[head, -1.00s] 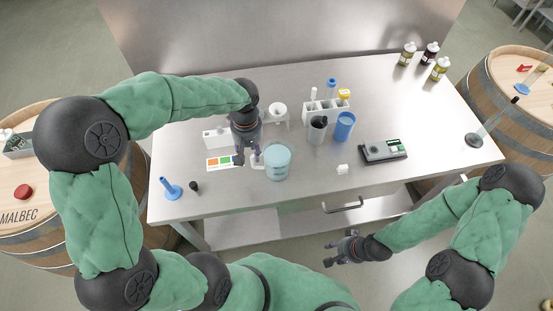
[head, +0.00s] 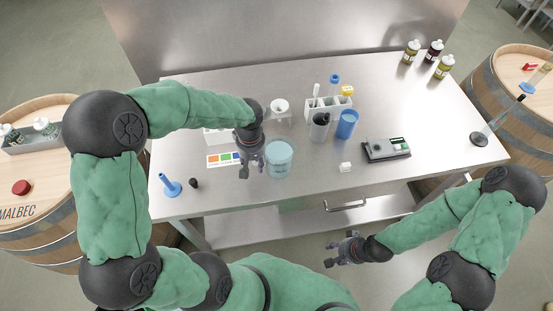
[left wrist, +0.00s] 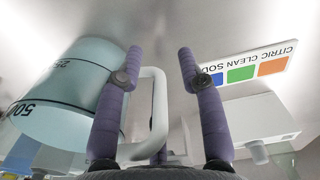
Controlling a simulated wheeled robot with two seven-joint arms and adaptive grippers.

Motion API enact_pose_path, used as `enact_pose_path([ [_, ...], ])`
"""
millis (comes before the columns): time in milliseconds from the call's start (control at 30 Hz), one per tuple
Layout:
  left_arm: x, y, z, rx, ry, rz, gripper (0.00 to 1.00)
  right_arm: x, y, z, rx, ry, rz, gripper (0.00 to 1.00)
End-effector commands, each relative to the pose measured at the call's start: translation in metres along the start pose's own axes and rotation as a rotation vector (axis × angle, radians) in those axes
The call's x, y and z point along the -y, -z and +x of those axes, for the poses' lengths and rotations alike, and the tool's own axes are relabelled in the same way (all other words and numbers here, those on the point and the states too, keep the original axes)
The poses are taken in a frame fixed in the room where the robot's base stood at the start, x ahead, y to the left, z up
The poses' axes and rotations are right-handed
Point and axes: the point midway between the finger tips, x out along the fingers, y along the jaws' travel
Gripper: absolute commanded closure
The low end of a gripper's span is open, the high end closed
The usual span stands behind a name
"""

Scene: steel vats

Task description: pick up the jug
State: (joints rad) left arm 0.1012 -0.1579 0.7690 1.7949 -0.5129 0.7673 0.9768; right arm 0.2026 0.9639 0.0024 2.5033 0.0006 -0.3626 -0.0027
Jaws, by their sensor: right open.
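The jug (head: 279,160) is a pale blue measuring jug standing upright near the front middle of the steel table. In the left wrist view the jug's body (left wrist: 62,95) fills the left side, with volume marks and a white handle (left wrist: 157,112). My left gripper (head: 251,169) is just left of the jug at its handle. In the left wrist view its purple fingers (left wrist: 160,60) are apart, with the handle between them, nearer the left finger. It is not gripping the handle. My right gripper (head: 333,253) is open and empty, low in front of the table.
A colour card (head: 222,159) lies left of my left gripper. A scale (head: 386,150) is further right.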

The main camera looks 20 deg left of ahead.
Motion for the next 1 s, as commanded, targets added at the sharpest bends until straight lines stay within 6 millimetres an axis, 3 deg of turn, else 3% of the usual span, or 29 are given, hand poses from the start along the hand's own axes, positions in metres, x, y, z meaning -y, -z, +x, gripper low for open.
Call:
enact_pose_path([
  [33,0.0,0.0,0.0,0.0,0.0,0.0,0.78,0.0,0.0,0.0,0.0,0.0,0.0,0.55],
  [100,0.0,0.0,0.0,0.0,0.0,0.0,0.98,0.0,0.0,0.0,0.0,0.0,0.0,0.55],
  [133,0.0,0.0,0.0,0.0,0.0,0.001,1.0,0.0,0.0,0.0,0.0,0.0,0.0,0.55],
  [667,-0.001,0.001,-0.003,-0.003,-0.002,0.0,1.0,0.0,0.0,-0.001,0.0,0.0,0.0,0.55],
  [1000,-0.001,0.001,-0.017,-0.005,-0.002,0.001,1.0,0.001,0.0,-0.004,0.0,0.0,0.0,0.55],
])
